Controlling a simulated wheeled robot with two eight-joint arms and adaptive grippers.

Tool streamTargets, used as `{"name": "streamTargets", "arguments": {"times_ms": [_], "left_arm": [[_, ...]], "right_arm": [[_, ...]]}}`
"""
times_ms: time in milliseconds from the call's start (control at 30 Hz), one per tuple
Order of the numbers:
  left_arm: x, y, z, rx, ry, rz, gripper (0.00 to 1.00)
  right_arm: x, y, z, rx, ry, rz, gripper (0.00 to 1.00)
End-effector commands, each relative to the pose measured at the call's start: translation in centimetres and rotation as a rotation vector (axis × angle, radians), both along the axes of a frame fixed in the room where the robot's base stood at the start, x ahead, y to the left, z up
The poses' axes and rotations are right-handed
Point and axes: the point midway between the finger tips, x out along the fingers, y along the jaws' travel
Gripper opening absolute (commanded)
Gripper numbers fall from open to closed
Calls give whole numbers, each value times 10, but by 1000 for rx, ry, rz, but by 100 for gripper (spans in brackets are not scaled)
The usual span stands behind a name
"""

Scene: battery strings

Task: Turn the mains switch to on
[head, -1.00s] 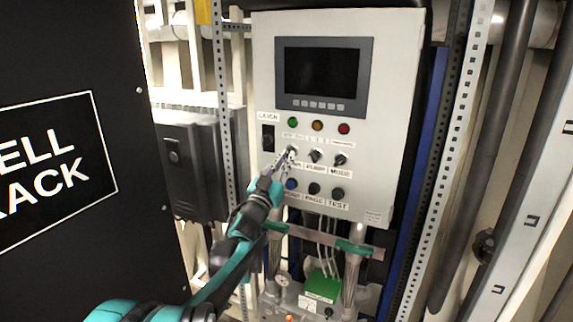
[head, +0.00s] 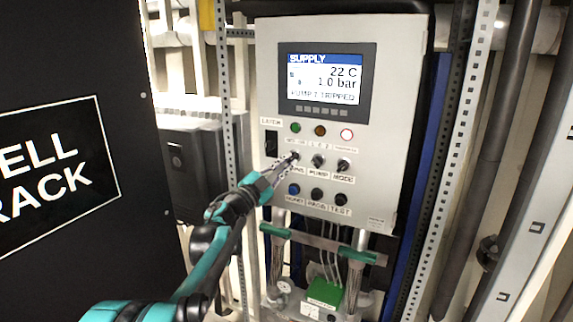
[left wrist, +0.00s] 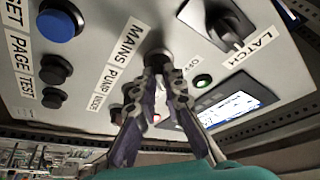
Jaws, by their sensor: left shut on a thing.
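The mains switch (head: 295,155) is the left rotary knob in the upper row of the pale control panel (head: 395,130). In the left wrist view the MAINS label stands beside the knob (left wrist: 157,46). My left gripper (head: 290,161) reaches it from the lower left and is shut on the knob, with both fingers (left wrist: 160,72) around it. The fingers partly hide the knob and its label in the head view. The screen (head: 325,78) is lit and reads SUPPLY, 22 C, 1.0 bar and PUMP 1 TRIPPED. My right gripper is not in view.
The pump knob (head: 318,161) and mode knob (head: 344,165) sit right of the mains switch. A blue button (head: 294,189) and two dark buttons are below. The black latch switch (head: 271,143) is at upper left. The right lamp (head: 346,134) glows.

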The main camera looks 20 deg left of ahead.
Motion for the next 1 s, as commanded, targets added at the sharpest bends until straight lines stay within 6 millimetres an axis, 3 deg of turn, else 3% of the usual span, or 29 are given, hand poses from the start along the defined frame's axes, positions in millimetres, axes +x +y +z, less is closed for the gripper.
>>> {"name": "streamTargets", "arguments": {"times_ms": [567,600,667,1000], "left_arm": [[0,0,0,35,-1,-1,0],[0,0,0,35,-1,-1,14],[0,0,0,35,-1,-1,30],[-2,1,0,33,-1,1,30]], "right_arm": [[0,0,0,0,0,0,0],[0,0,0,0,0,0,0],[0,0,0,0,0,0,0],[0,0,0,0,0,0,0]]}}
